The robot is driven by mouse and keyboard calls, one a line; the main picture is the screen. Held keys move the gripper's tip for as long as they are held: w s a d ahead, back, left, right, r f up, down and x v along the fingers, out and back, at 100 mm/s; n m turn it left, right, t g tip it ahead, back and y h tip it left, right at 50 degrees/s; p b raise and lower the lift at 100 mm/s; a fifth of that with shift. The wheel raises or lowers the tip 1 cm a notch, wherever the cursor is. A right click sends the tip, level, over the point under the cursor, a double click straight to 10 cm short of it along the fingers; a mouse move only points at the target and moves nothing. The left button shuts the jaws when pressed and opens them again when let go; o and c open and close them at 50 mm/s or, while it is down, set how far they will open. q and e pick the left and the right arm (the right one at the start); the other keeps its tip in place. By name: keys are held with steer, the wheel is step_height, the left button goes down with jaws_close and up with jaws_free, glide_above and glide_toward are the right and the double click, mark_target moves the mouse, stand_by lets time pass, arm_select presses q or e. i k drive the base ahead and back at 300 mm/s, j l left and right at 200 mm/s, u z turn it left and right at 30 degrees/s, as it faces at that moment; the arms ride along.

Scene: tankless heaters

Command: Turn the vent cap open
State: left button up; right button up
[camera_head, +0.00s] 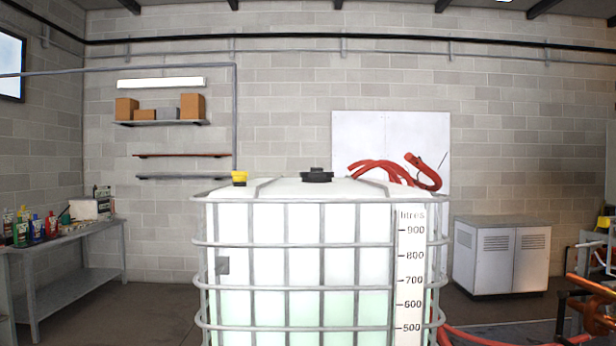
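A white caged liquid tank (340,225) stands in front of me. Two caps show on its top: a small yellow cap (239,178) at the left and a wider black ribbed cap (317,175) near the middle. I cannot tell from this view which one is the vent cap, or how far either is turned. Both sit upright on the tank top with nothing touching them that I can see. Neither of my grippers is in view.
A metal cage (340,247) surrounds the tank. Red hoses (385,170) lie at its top right. A workbench with bottles (75,233) stands left, a white cabinet (502,258) right. Copper-coloured pipes (592,288) are at the right edge. The space above the caps is clear.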

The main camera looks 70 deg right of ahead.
mark_target(237, 176)
steer(key=l+z, duration=0.2)
steer(key=z, duration=0.25)
steer(key=i+l+z, duration=0.1)
steer(key=z, duration=0.4)
steer(key=i+l+z, duration=0.1)
steer(key=z, duration=0.35)
steer(key=i+z, duration=0.2)
steer(key=z, duration=0.25)
